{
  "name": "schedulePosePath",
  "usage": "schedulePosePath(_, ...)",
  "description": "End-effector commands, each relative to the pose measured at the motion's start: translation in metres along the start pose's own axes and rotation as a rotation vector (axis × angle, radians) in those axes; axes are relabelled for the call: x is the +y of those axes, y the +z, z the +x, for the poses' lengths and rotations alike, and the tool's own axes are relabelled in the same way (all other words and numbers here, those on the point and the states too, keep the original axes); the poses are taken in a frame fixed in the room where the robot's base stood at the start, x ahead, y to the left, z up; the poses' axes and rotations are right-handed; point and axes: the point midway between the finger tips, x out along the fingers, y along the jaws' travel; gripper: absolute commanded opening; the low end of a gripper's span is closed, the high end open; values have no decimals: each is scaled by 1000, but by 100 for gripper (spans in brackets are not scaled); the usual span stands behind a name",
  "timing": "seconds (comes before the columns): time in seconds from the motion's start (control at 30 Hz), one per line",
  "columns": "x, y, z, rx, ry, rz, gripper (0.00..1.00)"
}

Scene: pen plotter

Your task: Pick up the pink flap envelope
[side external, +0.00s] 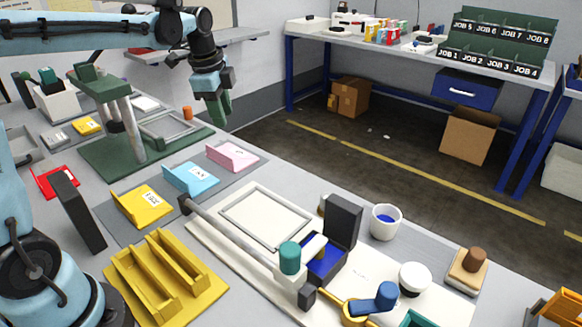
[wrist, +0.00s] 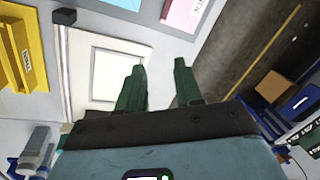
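The pink flap envelope (side external: 234,157) lies on a grey mat at the end of a row, right of the blue envelope, with its flap raised and a white label on it. In the wrist view the pink envelope (wrist: 183,14) is cut off by the top edge. My gripper (side external: 217,118) hangs in the air above and behind the envelope, apart from it. In the wrist view the two green fingers of my gripper (wrist: 158,68) stand apart with nothing between them.
A blue envelope (side external: 190,178) and a yellow envelope (side external: 142,207) share the mat. A green press (side external: 125,140) with posts stands to the left. The plotter bed (side external: 240,245) with its rail and a dark upright block (side external: 343,221) lies in front. Open floor is beyond the table edge.

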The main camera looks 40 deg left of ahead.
Motion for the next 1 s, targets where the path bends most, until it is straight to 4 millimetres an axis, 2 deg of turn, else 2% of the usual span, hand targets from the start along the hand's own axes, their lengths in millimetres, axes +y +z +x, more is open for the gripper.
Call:
schedulePosePath(0.03, -14, 7, 7, -10, 25, 60, 35)
schedulePosePath(0.2, -45, 29, 30, -22, 113, 282, 35)
schedulePosePath(0.4, -64, 51, 52, -8, 189, 472, 35)
schedulePosePath(0.67, -68, 59, 70, 3, 216, 542, 35)
schedulePosePath(1.0, -57, 61, 120, 2, 215, 541, 35)
